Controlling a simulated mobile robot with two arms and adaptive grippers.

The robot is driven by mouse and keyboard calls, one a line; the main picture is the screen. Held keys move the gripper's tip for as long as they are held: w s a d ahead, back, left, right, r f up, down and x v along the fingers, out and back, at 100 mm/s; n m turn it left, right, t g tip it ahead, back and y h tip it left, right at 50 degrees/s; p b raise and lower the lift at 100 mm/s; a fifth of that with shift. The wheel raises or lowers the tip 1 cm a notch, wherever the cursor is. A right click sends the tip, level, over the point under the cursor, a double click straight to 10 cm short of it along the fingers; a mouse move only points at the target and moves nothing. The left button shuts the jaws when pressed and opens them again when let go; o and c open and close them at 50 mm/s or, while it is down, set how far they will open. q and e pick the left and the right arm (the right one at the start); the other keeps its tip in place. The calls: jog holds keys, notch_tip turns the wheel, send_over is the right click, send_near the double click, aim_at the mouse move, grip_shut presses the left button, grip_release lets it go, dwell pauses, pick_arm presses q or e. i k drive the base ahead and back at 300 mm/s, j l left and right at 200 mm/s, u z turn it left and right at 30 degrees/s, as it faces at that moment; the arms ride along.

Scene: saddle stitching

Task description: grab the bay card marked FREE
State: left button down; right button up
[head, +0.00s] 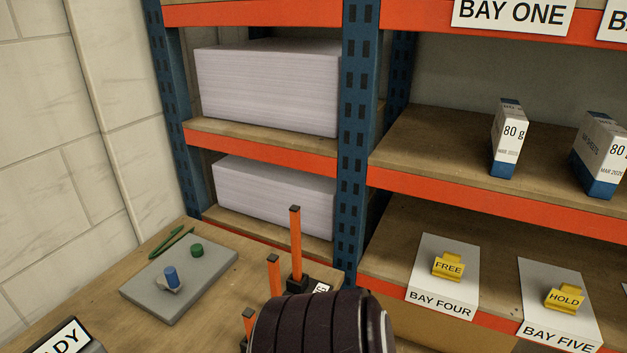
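The yellow bay card marked FREE (448,266) stands on a white sheet labelled BAY FOUR (429,293) on the lower right shelf. A similar yellow card marked HOLD (565,298) stands to its right on the BAY FIVE sheet (558,331). A dark rounded part, which I take for a piece of my own arm, fills the bottom centre. Neither gripper's fingers show.
Orange posts (296,243) rise from the wooden table (95,308) in front of the rack, left of the cards. A blue rack upright (355,150) separates the paper stacks (268,85) from the bays. Two cartons (510,140) stand on the shelf above.

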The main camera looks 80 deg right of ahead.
aim_at(449, 266)
jog(key=z, duration=3.6)
